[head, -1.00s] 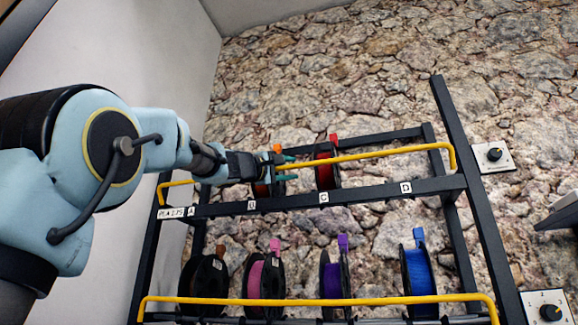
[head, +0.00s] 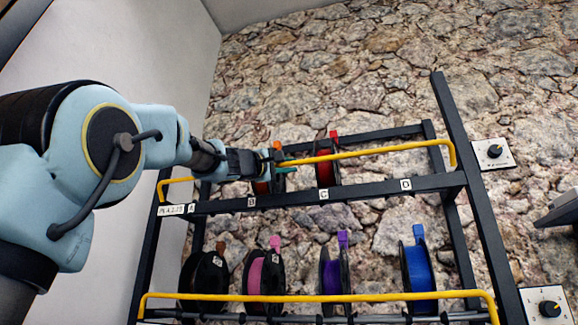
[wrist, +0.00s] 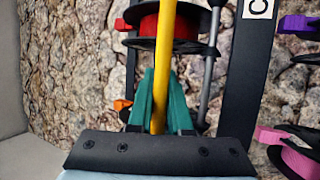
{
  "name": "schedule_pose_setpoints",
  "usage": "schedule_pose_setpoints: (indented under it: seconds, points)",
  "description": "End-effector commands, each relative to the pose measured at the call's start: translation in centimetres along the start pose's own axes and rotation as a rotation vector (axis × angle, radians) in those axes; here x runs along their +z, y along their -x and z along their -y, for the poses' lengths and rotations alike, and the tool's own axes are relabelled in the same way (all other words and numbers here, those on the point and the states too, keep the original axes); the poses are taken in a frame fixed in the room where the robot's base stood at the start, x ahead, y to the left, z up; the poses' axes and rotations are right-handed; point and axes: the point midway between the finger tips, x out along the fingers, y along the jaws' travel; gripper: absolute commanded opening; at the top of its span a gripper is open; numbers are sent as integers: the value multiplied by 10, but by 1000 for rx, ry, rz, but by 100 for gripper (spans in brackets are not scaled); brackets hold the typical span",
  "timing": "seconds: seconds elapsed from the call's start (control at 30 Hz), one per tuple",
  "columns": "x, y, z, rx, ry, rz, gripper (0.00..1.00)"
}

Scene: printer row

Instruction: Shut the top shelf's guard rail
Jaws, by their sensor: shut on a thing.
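The top shelf's yellow guard rail (head: 385,151) runs along the front of the top shelf (head: 360,190), above its dark front beam. Its right end bends down to the rack near the right post. My gripper (head: 284,164) is at the rail left of its middle, near label B, and hides part of it. In the wrist view the rail (wrist: 160,100) passes between the green fingers (wrist: 160,98), which are shut on it. A red spool (head: 326,170) stands behind the rail near label C. An orange-tabbed spool (head: 262,187) is partly hidden behind my gripper.
The lower shelf has its own yellow rail (head: 320,299) across its front, with brown-tabbed, pink, purple and blue spools (head: 417,268) behind it. Wall dials (head: 493,154) are right of the rack. The top shelf is bare near label D.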

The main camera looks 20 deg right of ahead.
Motion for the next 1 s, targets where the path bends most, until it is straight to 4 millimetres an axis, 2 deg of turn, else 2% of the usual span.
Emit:
schedule_pose_setpoints:
  seconds: [0.67, 1.0]
  points:
    - [-1, -2, -2, -26, 11, 0, 0]
    - [-5, -12, -7, -147, 60, -1, 0]
